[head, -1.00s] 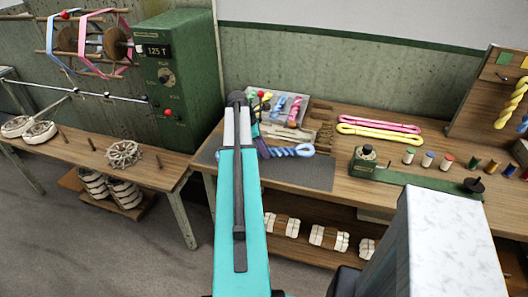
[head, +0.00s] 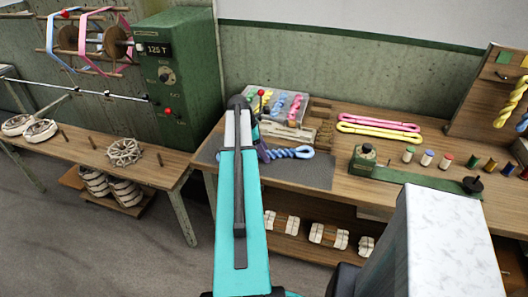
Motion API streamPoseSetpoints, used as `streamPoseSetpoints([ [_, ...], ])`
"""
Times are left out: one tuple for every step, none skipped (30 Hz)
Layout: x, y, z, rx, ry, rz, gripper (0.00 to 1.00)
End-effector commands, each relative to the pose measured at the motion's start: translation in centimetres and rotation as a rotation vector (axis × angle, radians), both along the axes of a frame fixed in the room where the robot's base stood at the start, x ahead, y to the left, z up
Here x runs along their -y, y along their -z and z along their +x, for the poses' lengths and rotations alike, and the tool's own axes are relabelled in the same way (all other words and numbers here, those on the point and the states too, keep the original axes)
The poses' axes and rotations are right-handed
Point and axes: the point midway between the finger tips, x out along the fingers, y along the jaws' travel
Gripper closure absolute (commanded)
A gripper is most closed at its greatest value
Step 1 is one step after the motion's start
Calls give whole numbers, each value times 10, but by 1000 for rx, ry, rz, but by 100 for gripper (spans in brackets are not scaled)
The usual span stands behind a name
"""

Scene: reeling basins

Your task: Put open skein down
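A pink open skein (head: 378,121) and a yellow open skein (head: 380,131) lie side by side as long flat loops on the wooden bench. A blue twisted skein (head: 288,153) lies on the grey mat, with a loop at its right end. My gripper (head: 262,153) is mostly hidden behind my own teal arm; a dark part of it shows at the left end of the blue skein. I cannot tell whether it touches or grips that skein. Blue and pink yarn loops (head: 96,44) hang on the reel at upper left.
A tray (head: 249,98) of small coloured skeins stands behind the mat (head: 318,176). A green winder (head: 364,160) and several thread spools (head: 427,158) stand to the right. A green control box (head: 180,75) stands left of the bench. Some mat is bare.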

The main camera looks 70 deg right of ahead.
Motion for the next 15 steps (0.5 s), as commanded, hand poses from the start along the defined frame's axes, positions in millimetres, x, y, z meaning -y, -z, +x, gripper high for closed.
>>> streamPoseSetpoints([
  [0,0,0,0,0,0,49],
  [0,0,0,0,0,0,49],
  [0,0,0,0,0,0,49],
  [0,-1,0,0,0,0,49],
  [0,-1,0,0,0,0,49],
  [0,-2,0,0,0,0,49],
  [0,-3,0,0,0,0,49],
  [0,-4,0,0,0,0,49],
  [0,-5,1,0,0,0,49],
  [-1,-6,1,0,0,0,49],
  [-1,-7,2,0,0,-1,49],
  [-1,-10,3,0,0,-1,49],
  [-1,-12,4,0,0,-1,49],
  [-2,-14,5,1,-1,-2,49],
  [-2,-17,6,1,-1,-2,49],
])
